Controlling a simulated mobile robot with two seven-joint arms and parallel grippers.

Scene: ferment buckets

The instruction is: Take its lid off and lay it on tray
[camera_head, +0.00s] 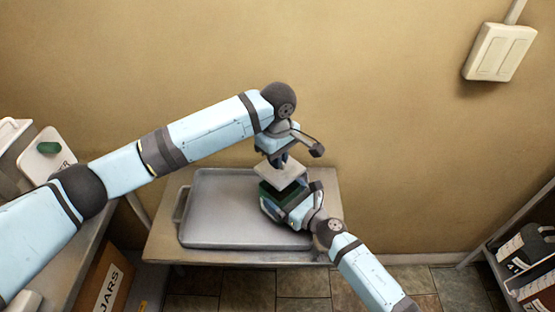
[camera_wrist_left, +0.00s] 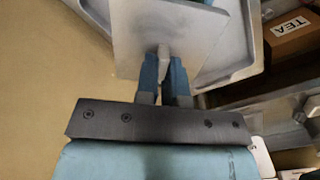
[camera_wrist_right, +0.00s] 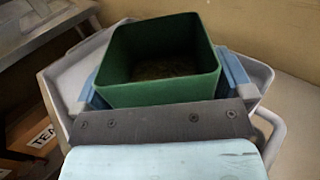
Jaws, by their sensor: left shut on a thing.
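A pale square lid (camera_head: 281,175) with a small knob hangs level above the green bucket (camera_head: 268,190). My left gripper (camera_head: 281,160) is shut on the lid's knob; the left wrist view shows the knob (camera_wrist_left: 164,52) between the blue fingertips. The right wrist view shows the bucket (camera_wrist_right: 160,94) open at the top, with a dark brownish inside. My right gripper (camera_wrist_right: 163,85) has one blue finger on each side of the bucket and grips it. The grey tray (camera_head: 215,235) lies behind and under them, its left part bare.
The tray sits on a small table (camera_head: 160,250) against the tan wall. A shelf (camera_head: 490,255) with dark containers stands at the far right.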

